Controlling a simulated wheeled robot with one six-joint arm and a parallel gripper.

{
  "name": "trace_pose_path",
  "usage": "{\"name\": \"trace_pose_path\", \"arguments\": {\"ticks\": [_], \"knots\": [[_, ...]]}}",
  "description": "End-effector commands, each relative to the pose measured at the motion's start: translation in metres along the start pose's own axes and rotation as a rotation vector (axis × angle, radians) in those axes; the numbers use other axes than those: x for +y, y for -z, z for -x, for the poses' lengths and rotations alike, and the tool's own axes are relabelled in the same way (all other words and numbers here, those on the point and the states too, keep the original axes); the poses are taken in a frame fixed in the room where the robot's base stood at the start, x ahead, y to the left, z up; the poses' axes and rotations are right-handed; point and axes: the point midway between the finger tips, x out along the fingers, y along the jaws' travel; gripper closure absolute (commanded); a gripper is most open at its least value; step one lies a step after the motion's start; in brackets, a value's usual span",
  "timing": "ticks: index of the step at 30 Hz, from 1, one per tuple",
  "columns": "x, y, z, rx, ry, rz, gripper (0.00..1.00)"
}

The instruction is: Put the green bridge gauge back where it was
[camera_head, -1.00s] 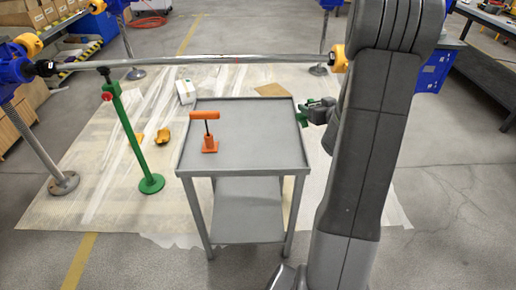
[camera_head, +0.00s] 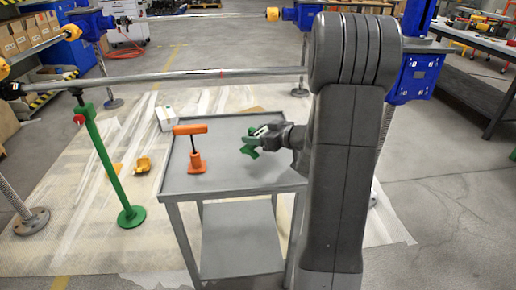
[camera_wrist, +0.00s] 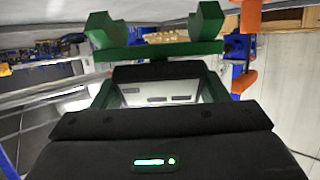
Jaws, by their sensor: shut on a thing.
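The green bridge gauge (camera_head: 249,153) is in my gripper (camera_head: 262,138) above the right half of the grey cart top. In the wrist view the gauge (camera_wrist: 160,50) is a green bar with two angled blocks standing up at its ends. My gripper (camera_wrist: 155,75) is shut on it there. In the head view the gauge looks small and part of it is hidden by the gripper. I cannot tell its exact height above the cart.
The grey cart (camera_head: 225,183) carries an orange T-handled tool (camera_head: 193,148) on its left side. The cart top between it and my gripper is clear. A green stand (camera_head: 107,160) supports a long metal bar (camera_head: 190,77) behind.

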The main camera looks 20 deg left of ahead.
Motion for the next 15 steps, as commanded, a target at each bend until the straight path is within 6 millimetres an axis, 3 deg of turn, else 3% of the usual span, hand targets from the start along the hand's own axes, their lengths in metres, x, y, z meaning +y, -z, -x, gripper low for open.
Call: {"name": "trace_pose_path", "arguments": {"ticks": [7,15], "knots": [[0.0,-0.033,-0.01,0.0,0.001,-0.002,0.72],[0.0,-0.034,-0.01,0.001,0.0,0.0,0.72]]}}
